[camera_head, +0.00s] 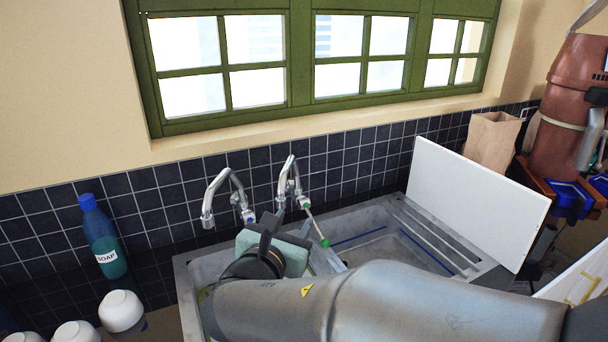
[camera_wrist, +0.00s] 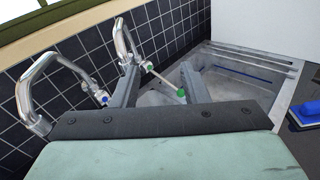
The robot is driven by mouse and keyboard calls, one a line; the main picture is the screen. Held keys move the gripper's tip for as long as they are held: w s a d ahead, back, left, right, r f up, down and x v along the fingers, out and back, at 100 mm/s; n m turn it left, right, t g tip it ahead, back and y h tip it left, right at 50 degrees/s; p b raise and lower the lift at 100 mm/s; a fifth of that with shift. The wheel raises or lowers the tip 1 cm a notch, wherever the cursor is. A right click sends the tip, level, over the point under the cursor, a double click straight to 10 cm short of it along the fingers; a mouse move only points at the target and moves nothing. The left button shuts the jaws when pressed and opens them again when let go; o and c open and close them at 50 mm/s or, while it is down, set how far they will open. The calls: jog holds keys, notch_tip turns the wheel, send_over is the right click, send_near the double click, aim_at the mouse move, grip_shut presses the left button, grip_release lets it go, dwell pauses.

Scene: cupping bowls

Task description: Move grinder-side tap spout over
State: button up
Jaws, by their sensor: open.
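Two chrome taps rise from the tiled wall behind the sink. The grinder-side tap (camera_head: 289,178) is the right one, with a curved spout and a green mark at its base; it also shows in the wrist view (camera_wrist: 126,40). A thin rod with a green tip (camera_head: 325,242) slants down from it over the sink. My gripper (camera_head: 303,238) is open and empty, in front of the taps and above the sink. In the wrist view, the rod's green tip (camera_wrist: 181,92) appears between my fingers (camera_wrist: 162,84); I cannot tell the depth gap. The other tap (camera_head: 222,190) has a blue mark.
The grey sink (camera_head: 190,282) lies under my arm, which hides much of it. A white board (camera_head: 475,200) leans at its right. A paper bag (camera_head: 492,140) and red-brown machine (camera_head: 572,110) stand farther right. A soap bottle (camera_head: 103,240) and white bowls (camera_head: 121,311) are at left.

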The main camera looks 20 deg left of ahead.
aim_at(281, 180)
jog(key=s+a+r+n+t+y, duration=0.1)
jog(key=a+n+y, duration=0.2)
jog(key=a, duration=0.2)
jog(key=w+p, duration=0.1)
jog(key=w, duration=0.4)
jog(key=w+a+p, duration=0.1)
jog(key=w, duration=0.5)
jog(key=w+p, duration=0.1)
jog(key=w, duration=0.4)
jog(key=shift+w+a+r, duration=0.1)
jog(key=shift+w+a, duration=0.15)
jog(key=shift+w, duration=0.05)
grip_shut()
